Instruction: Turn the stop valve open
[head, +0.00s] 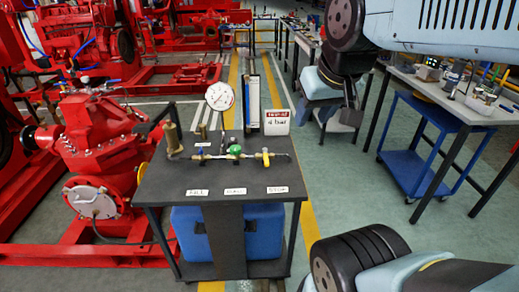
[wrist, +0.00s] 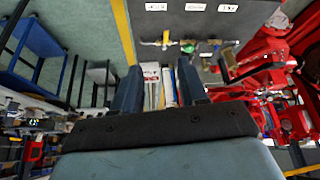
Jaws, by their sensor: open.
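The stop valve (head: 266,158) has a yellow handle. It sits at the right end of a brass pipe row on a dark bench (head: 220,182), behind the rightmost label (head: 277,190), which seems to read STOP. The handle also shows in the wrist view (wrist: 165,40), upside down, beyond my fingertips. A green-handled valve (head: 235,150) sits left of it in the head view. My gripper (wrist: 160,72) is open, with two dark fingers apart and nothing held between them.
A pressure gauge (head: 220,96) and a red-and-white sign (head: 277,122) stand behind the pipe row. A red pump (head: 95,140) is left of the bench. A blue trolley (head: 425,150) and a cluttered workbench (head: 465,95) are at right. Green floor between is free.

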